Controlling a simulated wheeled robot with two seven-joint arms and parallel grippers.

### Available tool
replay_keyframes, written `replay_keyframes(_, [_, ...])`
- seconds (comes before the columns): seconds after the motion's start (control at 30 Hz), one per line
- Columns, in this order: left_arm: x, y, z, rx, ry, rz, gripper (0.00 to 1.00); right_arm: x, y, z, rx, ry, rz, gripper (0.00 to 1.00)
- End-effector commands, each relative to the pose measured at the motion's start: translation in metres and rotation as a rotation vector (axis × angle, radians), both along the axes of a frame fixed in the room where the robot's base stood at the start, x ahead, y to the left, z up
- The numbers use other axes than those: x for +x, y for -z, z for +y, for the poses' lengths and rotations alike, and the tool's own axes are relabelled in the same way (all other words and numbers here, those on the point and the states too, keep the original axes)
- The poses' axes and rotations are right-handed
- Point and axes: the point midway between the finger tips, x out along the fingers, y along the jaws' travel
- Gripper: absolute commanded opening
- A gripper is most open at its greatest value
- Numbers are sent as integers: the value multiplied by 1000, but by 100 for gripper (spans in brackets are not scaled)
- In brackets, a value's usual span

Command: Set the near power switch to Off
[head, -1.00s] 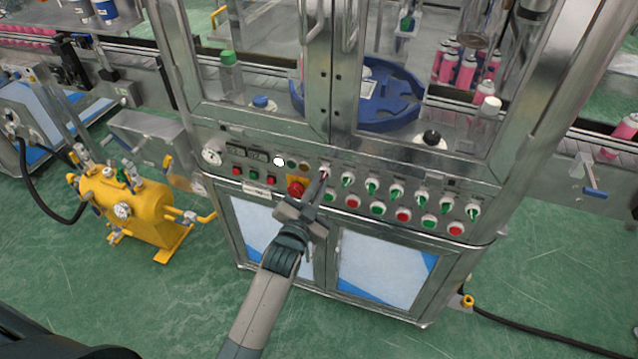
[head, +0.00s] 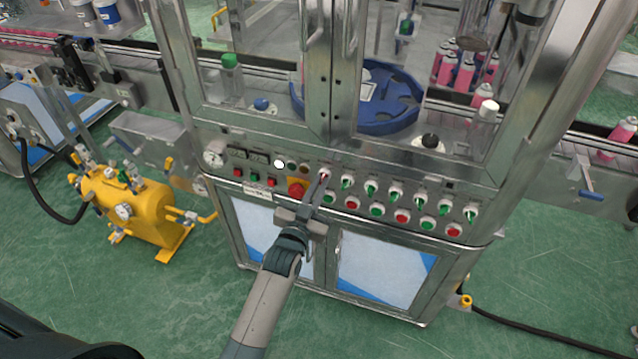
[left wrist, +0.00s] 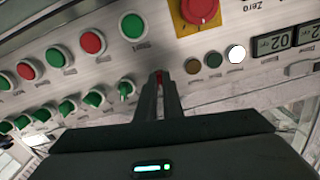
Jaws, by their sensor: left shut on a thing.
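The power switch (head: 324,171) is a small red selector on a pale round base, at the left end of the upper switch row on the machine's front panel. My left gripper (head: 321,181) reaches up to it from below, with its fingertips at the switch. In the left wrist view the two dark fingers (left wrist: 159,80) are close together, with a bit of the red switch showing between their tips. The fingers hide most of the switch, so its exact setting cannot be read. My right gripper is not in view.
A red emergency stop (head: 297,188) on a yellow plate sits just left of the fingers. Green selectors (head: 371,188) continue to the right, with red and green buttons below. A yellow tank (head: 130,205) stands on the floor at left.

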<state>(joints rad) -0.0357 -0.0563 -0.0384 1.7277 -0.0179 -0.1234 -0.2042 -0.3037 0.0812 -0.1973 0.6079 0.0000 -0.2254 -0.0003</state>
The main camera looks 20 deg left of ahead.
Motion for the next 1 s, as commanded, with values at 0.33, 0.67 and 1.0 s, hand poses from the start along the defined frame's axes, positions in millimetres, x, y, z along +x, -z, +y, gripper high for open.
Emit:
replay_keyframes(0.33, [0,-1,-1,-330,0,12,0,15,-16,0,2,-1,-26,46])
replay_keyframes(0.67, [0,0,-1,-587,0,21,0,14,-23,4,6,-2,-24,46])
replay_keyframes(1.0, [0,0,-1,-697,0,24,0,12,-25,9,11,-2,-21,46])
